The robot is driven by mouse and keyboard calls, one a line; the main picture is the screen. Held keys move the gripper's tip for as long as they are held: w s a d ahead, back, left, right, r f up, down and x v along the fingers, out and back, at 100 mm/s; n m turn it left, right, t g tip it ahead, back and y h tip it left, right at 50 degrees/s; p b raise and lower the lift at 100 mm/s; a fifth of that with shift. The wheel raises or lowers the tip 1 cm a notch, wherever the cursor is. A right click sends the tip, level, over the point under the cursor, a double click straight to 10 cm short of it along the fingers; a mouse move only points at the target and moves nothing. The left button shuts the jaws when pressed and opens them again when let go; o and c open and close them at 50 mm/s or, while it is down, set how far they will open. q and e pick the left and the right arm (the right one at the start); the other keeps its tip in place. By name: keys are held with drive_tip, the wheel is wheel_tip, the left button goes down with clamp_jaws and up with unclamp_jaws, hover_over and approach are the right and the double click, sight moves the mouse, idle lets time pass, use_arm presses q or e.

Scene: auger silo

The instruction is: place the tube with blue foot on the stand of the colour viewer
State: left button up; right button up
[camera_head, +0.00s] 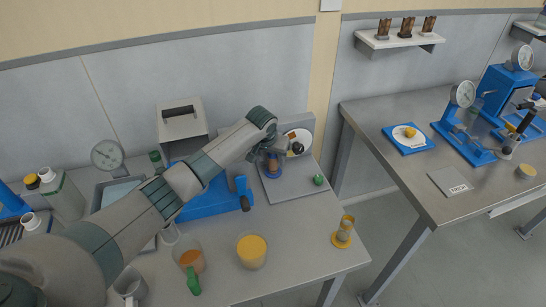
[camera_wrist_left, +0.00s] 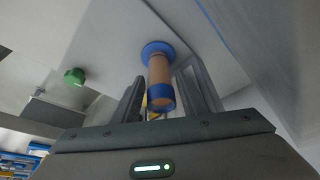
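The tube with blue foot (camera_head: 272,164) stands upright on the base plate of the colour viewer (camera_head: 296,191), in front of its white disc (camera_head: 304,136). In the left wrist view the tube (camera_wrist_left: 159,72) shows a brownish body, a wide blue foot against the plate and a blue band at its near end. My left gripper (camera_head: 284,147) is at the tube's upper end. Its fingers (camera_wrist_left: 168,95) are apart, one on each side of the tube, with narrow gaps visible. The exact seat under the foot is hidden. My right gripper is not in view.
A green knob (camera_head: 318,180) sits on the plate's right side. A blue device (camera_head: 212,200) stands left of the viewer. A yellow-footed tube (camera_head: 343,232) and a beaker of yellow liquid (camera_head: 252,250) stand nearer the front. A second table (camera_head: 410,180) is at the right.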

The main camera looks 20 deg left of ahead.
use_arm(q)
drive_tip(key=shift+r, duration=0.15)
drive_tip(key=b+v, duration=0.2)
drive_tip(key=v, duration=1)
drive_tip(key=shift+o, duration=0.2)
drive_tip(key=shift+d, duration=0.1)
idle(2.3)
